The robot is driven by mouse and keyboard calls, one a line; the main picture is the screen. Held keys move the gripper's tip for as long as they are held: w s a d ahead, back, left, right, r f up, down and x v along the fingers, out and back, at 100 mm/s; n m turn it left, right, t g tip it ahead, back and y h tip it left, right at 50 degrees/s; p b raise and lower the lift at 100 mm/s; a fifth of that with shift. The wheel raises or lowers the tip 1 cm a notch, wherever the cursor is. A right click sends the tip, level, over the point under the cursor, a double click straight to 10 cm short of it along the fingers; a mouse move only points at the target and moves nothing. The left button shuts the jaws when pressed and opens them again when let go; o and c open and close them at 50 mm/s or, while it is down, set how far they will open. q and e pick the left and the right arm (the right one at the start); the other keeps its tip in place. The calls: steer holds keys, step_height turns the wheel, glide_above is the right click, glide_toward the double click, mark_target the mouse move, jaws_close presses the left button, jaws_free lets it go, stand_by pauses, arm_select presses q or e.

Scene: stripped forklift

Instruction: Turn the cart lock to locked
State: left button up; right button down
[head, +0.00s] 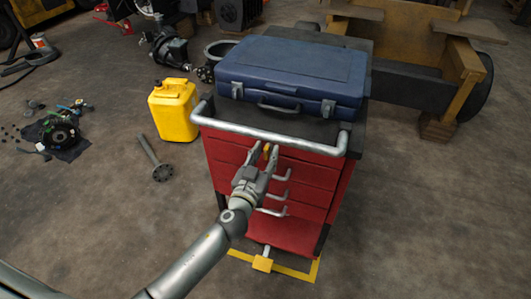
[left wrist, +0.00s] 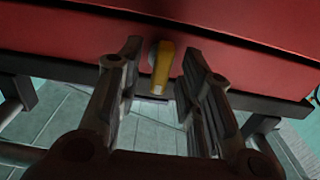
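The red tool cart (head: 222,160) stands in the middle of the head view. Its lock is a small yellow knob (head: 267,147) on the upper front, below the push bar. In the left wrist view the yellow lock handle (left wrist: 163,70) points mostly downward, tilted slightly, with a grey round base at its upper left. My left gripper (head: 264,152) is open, with one finger on each side of the handle. In the left wrist view, gaps show between the handle and both fingers (left wrist: 162,55). My right gripper is not in view.
A blue case (head: 290,70) lies on the cart top, behind the grey push bar (head: 270,134). Drawer handles (head: 280,195) stick out below my gripper. A yellow pedal (head: 262,263) is near the floor. A yellow jerrycan (head: 174,110) and a metal shaft (head: 154,160) are at left.

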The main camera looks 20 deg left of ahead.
arm_select(q)
steer(key=c, duration=0.7)
jaws_close()
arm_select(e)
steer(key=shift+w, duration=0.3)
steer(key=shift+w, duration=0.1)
arm_select(q)
steer(key=shift+m, duration=0.3)
steer(key=shift+m+b, duration=0.3)
steer(key=shift+m, duration=0.6)
steer(key=m, duration=0.3)
steer(key=shift+d+m, duration=0.1)
steer(key=shift+m, duration=0.2)
steer(key=m, duration=0.6)
steer(key=shift+f, duration=0.1)
steer(key=m, duration=0.5)
steer(key=shift+d+f+m, duration=0.1)
steer(key=shift+m, duration=0.3)
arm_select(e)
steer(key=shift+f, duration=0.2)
